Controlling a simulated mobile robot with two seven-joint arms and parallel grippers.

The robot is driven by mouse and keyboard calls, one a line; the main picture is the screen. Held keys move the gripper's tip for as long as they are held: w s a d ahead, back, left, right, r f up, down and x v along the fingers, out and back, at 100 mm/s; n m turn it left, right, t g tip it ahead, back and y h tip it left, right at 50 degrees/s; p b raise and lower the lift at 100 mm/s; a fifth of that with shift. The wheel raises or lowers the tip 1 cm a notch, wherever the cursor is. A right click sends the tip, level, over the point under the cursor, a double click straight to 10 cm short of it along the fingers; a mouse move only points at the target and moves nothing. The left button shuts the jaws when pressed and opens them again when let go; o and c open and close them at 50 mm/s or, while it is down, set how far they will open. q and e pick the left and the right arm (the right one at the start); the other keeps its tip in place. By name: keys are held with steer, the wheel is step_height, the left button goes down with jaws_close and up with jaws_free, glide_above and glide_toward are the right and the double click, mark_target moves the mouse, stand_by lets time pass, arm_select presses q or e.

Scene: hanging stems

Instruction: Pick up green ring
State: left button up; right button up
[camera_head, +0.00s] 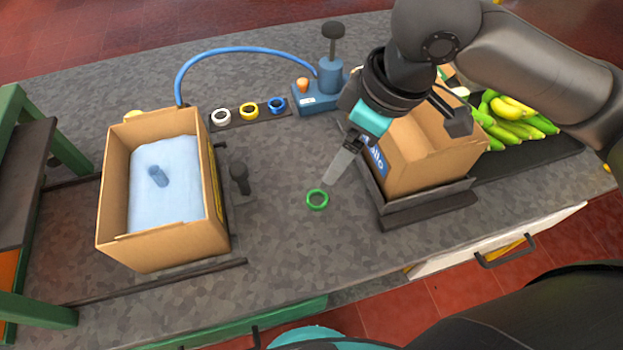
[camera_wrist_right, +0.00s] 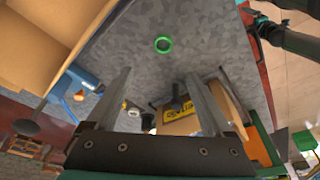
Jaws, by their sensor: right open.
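The green ring (camera_head: 317,199) lies flat on the grey speckled counter, left of the right-hand cardboard box. In the right wrist view, the green ring (camera_wrist_right: 163,37) shows beyond my fingertips, roughly centred between them, and not touched. My right gripper (camera_wrist_right: 158,76) is open, with its two fingers spread and nothing between them. In the head view, one pale finger of it points down at the counter, just above and right of the ring. The other finger is hard to make out there. My left gripper is not in view.
A cardboard box (camera_head: 440,155) in a dark holder stands close to my right gripper. Another box (camera_head: 165,252) with a pale blue bag stands left. White, yellow and blue rings (camera_head: 249,111) sit on a dark strip behind. Counter around the green ring is clear.

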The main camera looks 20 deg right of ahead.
steer(key=b, duration=0.2)
glide_above(316, 202)
steer(key=s+d, duration=0.2)
step_height(316, 202, down, 5)
steer(key=x, duration=0.2)
steer(key=b+x, duration=0.1)
steer(key=x, duration=0.1)
steer(key=shift+d, duration=0.25)
steer(key=shift+a+f+b, duration=0.1)
steer(key=shift+f+b, duration=0.15)
steer(key=shift+b, duration=0.05)
steer(key=shift+f, duration=0.35)
steer(key=b+x, duration=0.2)
steer(key=x, duration=0.1)
steer(key=shift+s+a+f, duration=0.1)
steer(key=shift+a+f, duration=0.05)
steer(key=shift+f, duration=0.55)
steer(key=shift+c, duration=0.2)
steer(key=c, duration=1.1)
jaws_close()
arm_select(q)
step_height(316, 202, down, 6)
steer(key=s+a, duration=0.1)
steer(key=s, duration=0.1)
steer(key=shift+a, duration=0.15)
